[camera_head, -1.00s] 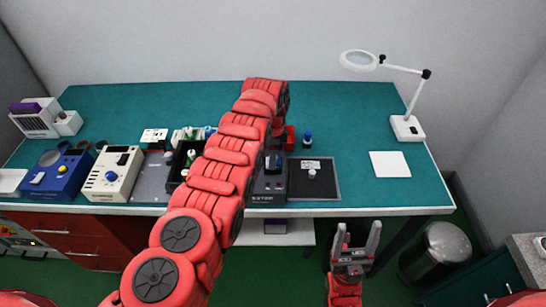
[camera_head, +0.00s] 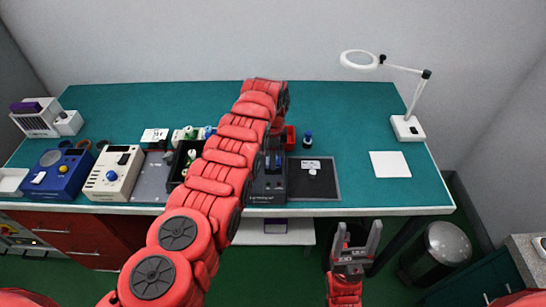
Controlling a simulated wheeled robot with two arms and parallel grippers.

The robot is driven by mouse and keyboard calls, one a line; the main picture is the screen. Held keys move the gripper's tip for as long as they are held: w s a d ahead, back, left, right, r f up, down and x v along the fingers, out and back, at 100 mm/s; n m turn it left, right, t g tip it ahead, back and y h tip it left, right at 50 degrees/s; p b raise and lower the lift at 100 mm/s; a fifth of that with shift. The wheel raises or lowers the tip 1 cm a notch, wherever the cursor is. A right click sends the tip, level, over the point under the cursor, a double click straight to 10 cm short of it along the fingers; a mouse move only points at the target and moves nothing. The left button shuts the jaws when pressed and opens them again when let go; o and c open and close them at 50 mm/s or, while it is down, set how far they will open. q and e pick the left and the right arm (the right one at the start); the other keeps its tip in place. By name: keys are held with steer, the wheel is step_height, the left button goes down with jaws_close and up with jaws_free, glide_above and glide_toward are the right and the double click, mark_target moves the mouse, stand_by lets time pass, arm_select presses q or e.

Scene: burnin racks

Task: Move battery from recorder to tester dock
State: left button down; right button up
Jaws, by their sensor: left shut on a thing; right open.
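My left arm reaches across the middle of the bench, and its gripper (camera_head: 274,152) points down over a dark grey device with pale lettering on its front (camera_head: 267,198), which looks like the tester dock. A small dark and blue piece, apparently the battery (camera_head: 276,163), shows at the fingertips. The gripper is shut on it; my arm hides much of the grip, and I cannot tell whether the piece touches the dock. My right gripper (camera_head: 356,233) is open and empty, low in front of the bench. I cannot tell for sure which device is the recorder.
A blue device (camera_head: 57,178) and a cream device (camera_head: 112,176) stand at the left. A black tray (camera_head: 177,168) is partly behind my arm. A dark mat (camera_head: 325,184) lies right of the dock. A magnifier lamp (camera_head: 407,128) and white pad (camera_head: 390,165) are farther right.

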arm_select(q)
steer(key=shift+f+b, duration=0.5)
steer(key=shift+b, duration=0.25)
stand_by(0.8)
steer(key=shift+c, duration=1.8)
jaws_free()
steer(key=shift+r, duration=0.1)
steer(key=shift+r+p, duration=1.05)
steer(key=shift+r, duration=0.4)
steer(key=shift+r+p, duration=0.3)
steer(key=shift+r, duration=0.7)
